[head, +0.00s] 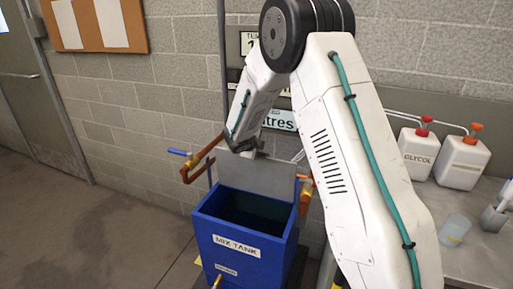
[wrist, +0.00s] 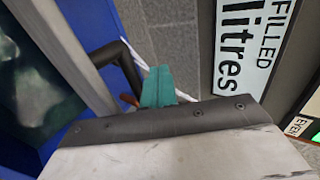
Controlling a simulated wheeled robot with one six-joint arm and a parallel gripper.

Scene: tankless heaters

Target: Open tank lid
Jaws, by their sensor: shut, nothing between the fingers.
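The blue mix tank (head: 245,245) stands on the floor in front of the wall, with its dark inside visible from above. Its grey lid (head: 256,180) stands raised at the tank's back edge, tilted up. My gripper (head: 258,153) is at the lid's top edge, mostly hidden in the head view. In the wrist view my gripper's teal fingers (wrist: 158,78) are together with nothing between them. A grey edge (wrist: 72,55), likely the lid's, runs left of them, with a dark bar (wrist: 126,65) close beside the fingers. Contact with the lid cannot be told.
Copper pipes with a blue-handled valve (head: 178,152) are left of the tank, and an orange-handled valve (head: 304,178) is right. A bench (head: 475,258) at right holds white jugs (head: 462,160) and a clear beaker (head: 454,230). The floor (head: 110,225) at left is clear.

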